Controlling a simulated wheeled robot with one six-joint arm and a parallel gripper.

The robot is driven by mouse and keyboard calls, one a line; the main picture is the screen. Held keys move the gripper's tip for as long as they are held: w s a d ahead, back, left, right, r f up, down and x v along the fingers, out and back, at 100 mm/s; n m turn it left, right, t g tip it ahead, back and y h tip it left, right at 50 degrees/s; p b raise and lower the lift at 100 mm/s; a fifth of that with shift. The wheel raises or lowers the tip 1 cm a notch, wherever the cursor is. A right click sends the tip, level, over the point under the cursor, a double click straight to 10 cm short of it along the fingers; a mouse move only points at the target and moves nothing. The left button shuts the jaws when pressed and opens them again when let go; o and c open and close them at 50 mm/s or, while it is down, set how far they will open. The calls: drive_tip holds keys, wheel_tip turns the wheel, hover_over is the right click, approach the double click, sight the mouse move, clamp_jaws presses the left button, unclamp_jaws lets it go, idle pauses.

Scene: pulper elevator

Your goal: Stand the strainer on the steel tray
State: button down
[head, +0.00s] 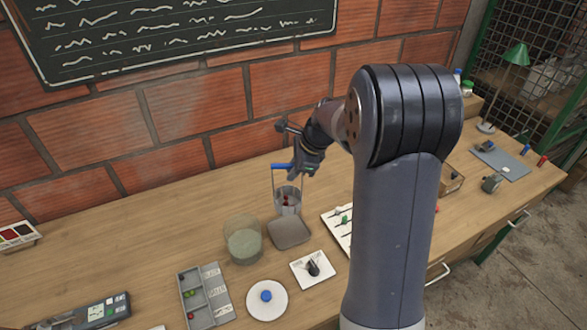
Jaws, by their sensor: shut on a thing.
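The strainer (288,207) is a small grey metal basket with a tall wire bail and a blue grip. A few small red things show inside it. My gripper (290,168) is shut on the blue grip at the top of the bail. The strainer hangs upright below my gripper. The steel tray (289,235) is a shallow grey square on the table. In the picture the strainer's bottom is at the tray's back edge; I cannot tell whether they touch.
A glass jar with pale green contents (243,244) stands close left of the tray. A white card with a dark object (312,269), a white plate with a blue knob (266,300) and a grey compartment box (203,298) lie in front. A brick wall (190,105) rises behind.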

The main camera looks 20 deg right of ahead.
drive_tip(key=b, duration=0.6)
hover_over(291, 203)
drive_tip(key=shift+s+d+f, duration=0.15)
drive_tip(key=shift+f, duration=1.65)
drive_tip(key=shift+s+d+f, duration=0.15)
drive_tip(key=shift+f, duration=1.65)
drive_tip(key=shift+f+b, duration=1.65)
drive_tip(key=shift+f, duration=1)
drive_tip(key=c, duration=1.3)
unclamp_jaws()
drive_tip(key=shift+c, duration=0.2)
drive_tip(key=shift+r, duration=0.1)
drive_tip(key=v, duration=1)
drive_tip(key=shift+r, duration=0.25)
drive_tip(key=shift+s+f, duration=0.1)
drive_tip(key=shift+f, duration=0.05)
